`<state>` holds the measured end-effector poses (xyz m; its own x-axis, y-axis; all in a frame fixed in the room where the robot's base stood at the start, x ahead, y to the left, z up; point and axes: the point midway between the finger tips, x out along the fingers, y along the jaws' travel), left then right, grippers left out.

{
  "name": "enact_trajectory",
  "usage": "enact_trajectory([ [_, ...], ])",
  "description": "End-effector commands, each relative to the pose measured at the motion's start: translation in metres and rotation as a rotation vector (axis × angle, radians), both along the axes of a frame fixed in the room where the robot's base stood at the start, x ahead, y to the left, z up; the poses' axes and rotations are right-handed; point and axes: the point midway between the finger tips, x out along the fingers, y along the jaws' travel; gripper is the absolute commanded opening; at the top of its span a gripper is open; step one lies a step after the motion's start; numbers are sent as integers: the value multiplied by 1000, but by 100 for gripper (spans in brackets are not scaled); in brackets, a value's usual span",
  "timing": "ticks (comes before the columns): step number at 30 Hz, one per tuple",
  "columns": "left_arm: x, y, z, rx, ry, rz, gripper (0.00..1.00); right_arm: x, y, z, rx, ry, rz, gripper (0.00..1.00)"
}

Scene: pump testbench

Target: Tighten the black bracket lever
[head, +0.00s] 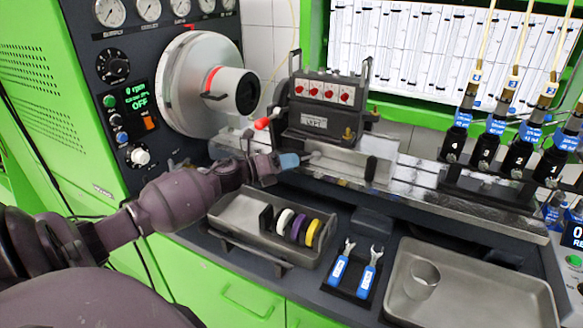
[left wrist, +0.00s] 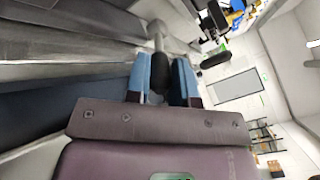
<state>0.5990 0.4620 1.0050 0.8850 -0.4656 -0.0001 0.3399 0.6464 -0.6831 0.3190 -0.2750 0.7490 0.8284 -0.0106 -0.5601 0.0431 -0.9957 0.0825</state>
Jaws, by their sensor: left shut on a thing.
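The dark bracket (head: 325,126) stands on the metal bed rail, with a row of red-and-white knobs and a small label on its front. My left gripper (head: 289,161) is at the bracket's lower left front, its blue fingertips beside a short grey lever shaft (head: 312,155). In the left wrist view, the blue fingers of my left gripper (left wrist: 163,80) are shut on the black lever grip (left wrist: 160,72), and its metal shaft runs on beyond them. The fingers hide most of the grip in the head view. My right gripper is not in view.
A red-tipped handle (head: 262,123) sticks out just above my left gripper. A round chuck (head: 205,85) is at left. Below the rail (head: 420,185) are a tray with coloured rings (head: 235,215), two blue-handled wrenches (head: 355,268) and a tray (head: 500,292) holding a glass (head: 421,280).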

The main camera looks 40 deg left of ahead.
Motion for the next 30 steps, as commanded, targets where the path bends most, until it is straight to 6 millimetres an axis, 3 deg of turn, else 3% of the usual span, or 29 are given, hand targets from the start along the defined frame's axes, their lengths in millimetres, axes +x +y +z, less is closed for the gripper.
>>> enact_trajectory([
  [13,0,1,1,1,-1,-11,0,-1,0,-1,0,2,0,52],
  [14,1,1,1,1,-1,-11,26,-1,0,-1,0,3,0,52],
  [18,0,1,1,0,-1,-10,47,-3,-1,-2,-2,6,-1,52],
  [30,0,1,0,0,1,-8,48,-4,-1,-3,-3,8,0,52],
])
